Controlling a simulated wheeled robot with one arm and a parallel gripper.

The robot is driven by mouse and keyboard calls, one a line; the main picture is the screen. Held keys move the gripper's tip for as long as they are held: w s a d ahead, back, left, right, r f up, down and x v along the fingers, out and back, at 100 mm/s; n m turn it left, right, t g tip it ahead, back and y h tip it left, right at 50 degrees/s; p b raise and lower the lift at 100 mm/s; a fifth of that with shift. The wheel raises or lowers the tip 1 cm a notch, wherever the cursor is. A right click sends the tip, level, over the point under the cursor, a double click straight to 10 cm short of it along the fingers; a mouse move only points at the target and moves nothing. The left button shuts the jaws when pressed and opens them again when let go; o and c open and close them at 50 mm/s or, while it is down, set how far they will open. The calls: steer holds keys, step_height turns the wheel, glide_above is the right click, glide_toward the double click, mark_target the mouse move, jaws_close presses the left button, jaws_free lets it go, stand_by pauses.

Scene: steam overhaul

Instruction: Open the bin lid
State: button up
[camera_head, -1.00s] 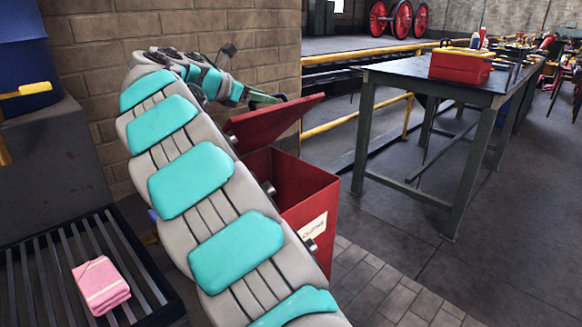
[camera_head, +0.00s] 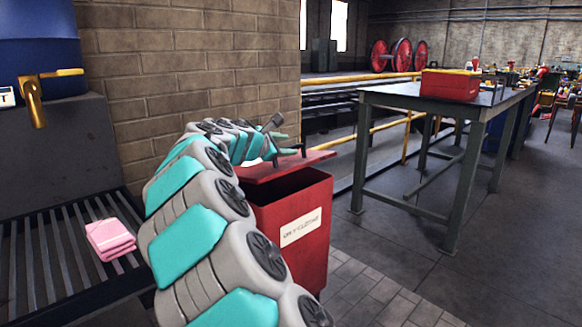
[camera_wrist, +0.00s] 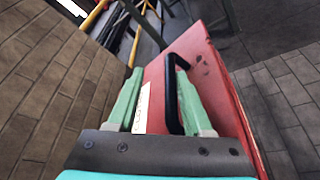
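The red bin (camera_head: 312,235) stands on the floor beyond my arm, with a white label on its front. Its red lid (camera_head: 318,157) is raised and tilted, with the dark opening showing below it. In the wrist view the lid (camera_wrist: 215,85) fills the middle right and carries a black loop handle (camera_wrist: 172,88). My gripper (camera_head: 284,145) is at the lid. In the wrist view its green fingers (camera_wrist: 160,78) are apart, with the handle between them, close to the right finger. I cannot tell whether they touch. My arm hides the bin's left side.
A brick wall (camera_head: 190,70) stands close behind my arm. A metal table (camera_head: 390,98) with a red toolbox (camera_head: 449,84) is to the right. A folded pink cloth (camera_head: 110,239) lies on a slatted rack (camera_head: 60,250) at left. The floor right of the bin is clear.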

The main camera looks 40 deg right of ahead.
mark_target(270, 172)
steer(key=shift+s+f+b, duration=0.3)
steer(key=shift+f+b, duration=0.45)
steer(key=shift+f, duration=0.05)
steer(key=shift+p+v, duration=0.35)
steer(key=shift+v, duration=0.9)
steer(key=shift+p+v, duration=0.65)
steer(key=shift+v, duration=2.6)
steer(key=shift+s+f, duration=0.1)
steer(key=shift+s, duration=0.05)
steer(key=shift+p, duration=0.4)
